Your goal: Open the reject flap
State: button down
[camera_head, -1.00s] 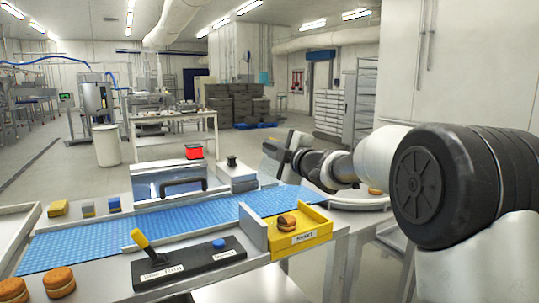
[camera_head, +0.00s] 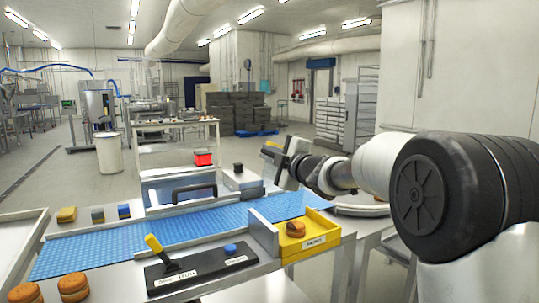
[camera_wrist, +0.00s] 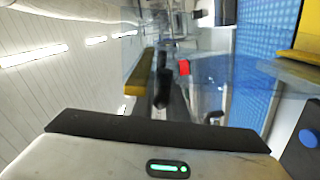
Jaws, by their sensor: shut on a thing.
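A yellow tray (camera_head: 310,239) with a label, probably "REJECT", stands at the near right side of the blue belt (camera_head: 150,234). One round (camera_head: 296,229) lies in it. An upright grey plate (camera_head: 263,232) stands between belt and tray; I take it for the reject flap. My gripper (camera_head: 279,165) is above the far right part of the belt, apart from this plate. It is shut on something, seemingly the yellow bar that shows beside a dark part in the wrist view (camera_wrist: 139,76). The fingertips are not clearly visible.
A black panel (camera_head: 200,270) with a yellow lever (camera_head: 155,246) and a blue button (camera_head: 230,249) sits in front of the belt. A clear cover with a black handle (camera_head: 194,190) stands behind it. Stacked rounds (camera_head: 73,288) are at front left.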

jog(key=c, duration=1.8)
grip_release()
jog(key=shift+a, duration=0.15)
jog(key=shift+o, duration=0.2)
jog(key=shift+s, duration=0.1)
jog(key=p+v, duration=0.1)
jog(key=v, duration=1.6)
jog(key=shift+d, duration=0.25)
jog(key=shift+s, duration=0.1)
